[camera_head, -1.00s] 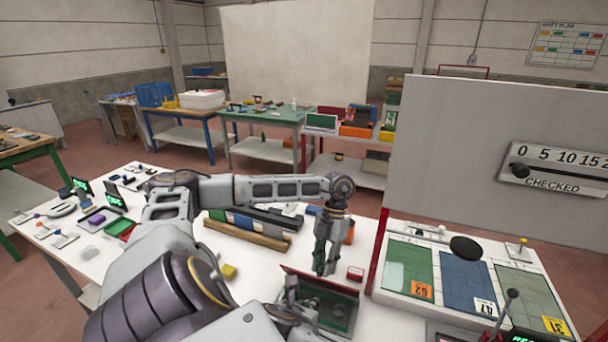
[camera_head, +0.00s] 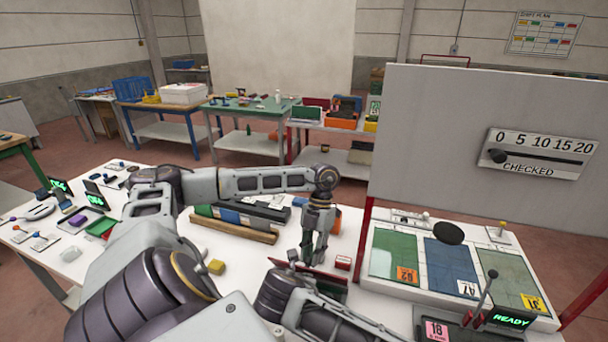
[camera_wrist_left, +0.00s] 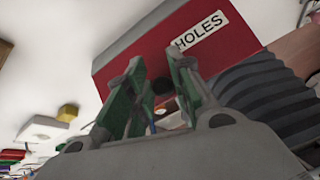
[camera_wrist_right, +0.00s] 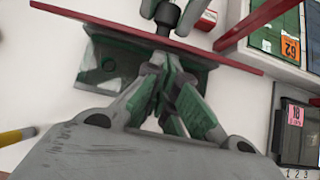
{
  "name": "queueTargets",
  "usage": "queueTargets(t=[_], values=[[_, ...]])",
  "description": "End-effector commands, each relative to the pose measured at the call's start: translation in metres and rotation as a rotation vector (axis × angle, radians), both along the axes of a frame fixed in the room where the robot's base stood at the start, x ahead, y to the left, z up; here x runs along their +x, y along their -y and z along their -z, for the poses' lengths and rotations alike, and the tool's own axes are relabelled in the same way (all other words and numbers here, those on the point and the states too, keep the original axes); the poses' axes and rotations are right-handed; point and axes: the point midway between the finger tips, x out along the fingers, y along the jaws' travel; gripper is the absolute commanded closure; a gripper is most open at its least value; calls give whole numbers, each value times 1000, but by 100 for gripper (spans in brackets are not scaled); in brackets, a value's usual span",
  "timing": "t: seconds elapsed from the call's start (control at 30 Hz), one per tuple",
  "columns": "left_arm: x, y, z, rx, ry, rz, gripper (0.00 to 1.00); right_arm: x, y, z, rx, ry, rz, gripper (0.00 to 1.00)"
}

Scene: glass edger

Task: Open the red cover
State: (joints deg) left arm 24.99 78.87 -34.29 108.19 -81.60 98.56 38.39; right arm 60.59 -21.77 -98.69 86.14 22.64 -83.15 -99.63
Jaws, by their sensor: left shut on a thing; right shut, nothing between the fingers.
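The red cover (camera_head: 328,277) stands raised at the table's front, partly hidden by my right arm. In the left wrist view it is a red panel (camera_wrist_left: 150,50) labelled "HOLES". My left gripper (camera_head: 308,258) is shut on the cover's dark knob (camera_wrist_left: 163,86). That knob (camera_wrist_right: 167,14) also shows in the right wrist view, beside the cover's edge (camera_wrist_right: 150,40). My right gripper (camera_wrist_right: 165,85) is shut and empty, close to the cover's other side, over the green box (camera_wrist_right: 115,65); contact is unclear. In the head view its fingers are hidden.
A small red block (camera_head: 343,262) lies right of my left gripper. A panel with green and blue plates (camera_head: 455,268) and an upright lever (camera_head: 485,293) fill the right side. A yellow block (camera_head: 216,267) and long wooden strip (camera_head: 235,229) lie left.

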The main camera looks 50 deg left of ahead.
Motion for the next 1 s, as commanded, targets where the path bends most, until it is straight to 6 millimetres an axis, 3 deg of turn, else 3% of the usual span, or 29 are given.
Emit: queueTargets(t=[0.7,0.73,0.87,1.0], values=[[-3,-6,6,17,-11,1,100,13,-7,-10,6,7,2,100],[-3,-6,6,17,-11,1,75,13,-7,-10,7,6,3,100],[-3,-5,6,16,-11,3,59,14,-7,-11,7,7,3,100],[-4,-3,6,12,-12,4,58,14,-7,-10,8,7,2,100]])
